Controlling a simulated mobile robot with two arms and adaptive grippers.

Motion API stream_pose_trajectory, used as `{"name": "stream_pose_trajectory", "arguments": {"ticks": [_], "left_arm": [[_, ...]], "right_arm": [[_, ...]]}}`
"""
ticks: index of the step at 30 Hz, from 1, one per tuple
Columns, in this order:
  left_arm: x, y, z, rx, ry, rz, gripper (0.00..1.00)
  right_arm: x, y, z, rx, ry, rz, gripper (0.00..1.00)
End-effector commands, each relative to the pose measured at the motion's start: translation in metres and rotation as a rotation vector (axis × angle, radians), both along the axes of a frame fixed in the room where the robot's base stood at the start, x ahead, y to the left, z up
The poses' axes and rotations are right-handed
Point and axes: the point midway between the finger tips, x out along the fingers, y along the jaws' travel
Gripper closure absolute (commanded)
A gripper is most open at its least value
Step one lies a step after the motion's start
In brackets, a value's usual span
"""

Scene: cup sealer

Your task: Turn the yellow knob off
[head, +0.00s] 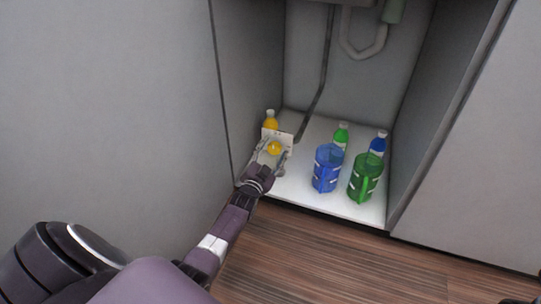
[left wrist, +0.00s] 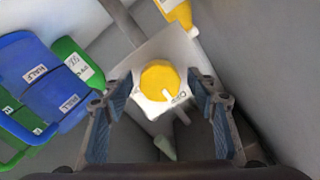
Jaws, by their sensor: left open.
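The yellow knob (head: 274,148) sits on a pale plate (head: 284,137) at the left of the open cabinet. In the left wrist view the knob (left wrist: 160,82) is round, with a white pointer mark at its lower right edge. The plate (left wrist: 143,62) there carries partly readable lettering near that mark. My left gripper (head: 272,151) is open, with its fingers on either side of the knob in the picture. In the left wrist view its two blue-padded fingers (left wrist: 157,108) stand apart, with nothing gripped. Whether they touch the knob I cannot tell.
A blue pitcher (head: 326,170) and a green pitcher (head: 364,178) stand right of the knob. Behind are an orange bottle (head: 270,119), a green bottle (head: 341,134) and a blue bottle (head: 378,144). The cabinet's left wall (head: 247,75) is close beside my left gripper.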

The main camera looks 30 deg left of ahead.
Motion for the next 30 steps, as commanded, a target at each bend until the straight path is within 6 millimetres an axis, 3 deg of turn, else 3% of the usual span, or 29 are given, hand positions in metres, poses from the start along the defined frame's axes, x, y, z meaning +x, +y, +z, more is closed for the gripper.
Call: {"name": "stream_pose_trajectory", "arguments": {"ticks": [8,21,30], "left_arm": [[-0.028,-0.006,-0.001,-0.001,0.002,0.000,0.47],[-0.099,-0.023,-0.002,-0.001,0.003,0.001,0.47],[-0.116,-0.027,-0.001,-0.001,0.001,0.001,0.47]], "right_arm": [[-0.001,0.000,0.001,0.001,-0.004,0.001,0.60],[-0.002,0.000,0.002,0.002,-0.006,0.002,0.60],[-0.002,0.000,0.002,0.002,-0.006,0.002,0.60]]}}
